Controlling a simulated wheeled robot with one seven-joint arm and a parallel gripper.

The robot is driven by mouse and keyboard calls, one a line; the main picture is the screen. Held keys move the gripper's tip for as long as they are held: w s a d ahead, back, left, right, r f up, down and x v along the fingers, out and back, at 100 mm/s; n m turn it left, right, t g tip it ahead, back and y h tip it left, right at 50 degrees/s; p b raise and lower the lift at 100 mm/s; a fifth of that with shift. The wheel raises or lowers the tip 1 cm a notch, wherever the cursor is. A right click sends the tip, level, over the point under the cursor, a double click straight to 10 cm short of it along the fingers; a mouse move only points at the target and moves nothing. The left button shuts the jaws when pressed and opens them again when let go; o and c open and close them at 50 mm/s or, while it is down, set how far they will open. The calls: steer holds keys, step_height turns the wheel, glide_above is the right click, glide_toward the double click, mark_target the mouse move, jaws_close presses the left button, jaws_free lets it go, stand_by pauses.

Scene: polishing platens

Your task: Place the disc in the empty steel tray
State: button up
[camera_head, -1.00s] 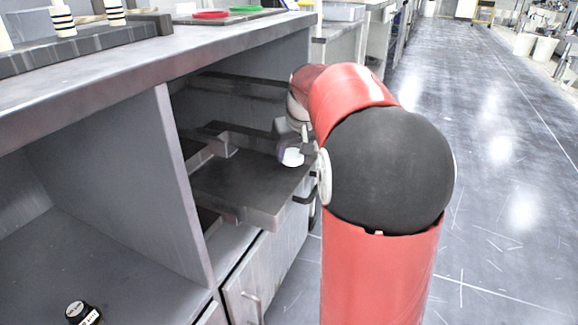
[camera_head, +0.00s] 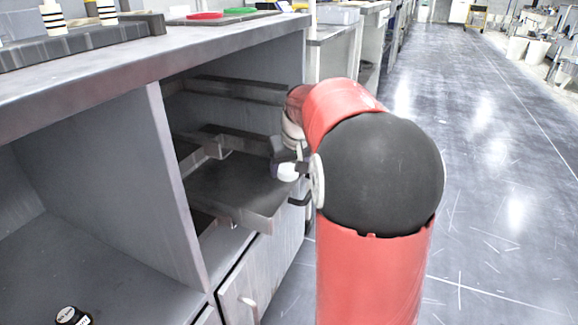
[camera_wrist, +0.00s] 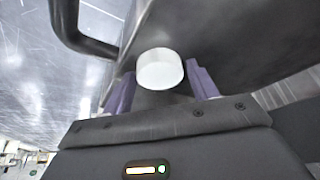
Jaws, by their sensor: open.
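A white disc (camera_wrist: 160,69) sits between the two purple fingers of my gripper (camera_wrist: 160,80) in the wrist view, with a gap visible beside the fingers. My gripper is open. In the head view, the disc shows as a small white shape (camera_head: 288,171) below my gripper, by the right edge of a dark grey steel tray (camera_head: 232,186) that juts from the cabinet. That tray's visible top is bare. The tray underside or surface also fills the upper right of the wrist view (camera_wrist: 255,40). I cannot tell whether the disc touches it.
A dark bar handle (camera_wrist: 75,35) is close to the fingers on the left in the wrist view. The cabinet's divider (camera_head: 180,185) stands left of the tray. On the counter are a red disc (camera_head: 205,16) and a green disc (camera_head: 240,10). The right-hand floor is open.

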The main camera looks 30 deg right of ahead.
steer(key=d+p+v, duration=0.1)
steer(key=p+v, duration=0.2)
steer(key=v, duration=0.9)
steer(key=s+a+f, duration=0.4)
steer(key=s+a, duration=0.4)
steer(key=s, duration=0.3)
steer(key=s+a+f+n+t, duration=0.1)
steer(key=s+a+f, duration=0.4)
steer(key=s+a, duration=0.4)
steer(key=shift+s+f+y, duration=0.15)
steer(key=shift+s+y, duration=0.15)
steer(key=shift+s, duration=0.65)
step_height(320, 180, up, 9)
steer(key=p, duration=0.8)
steer(key=shift+f, duration=0.15)
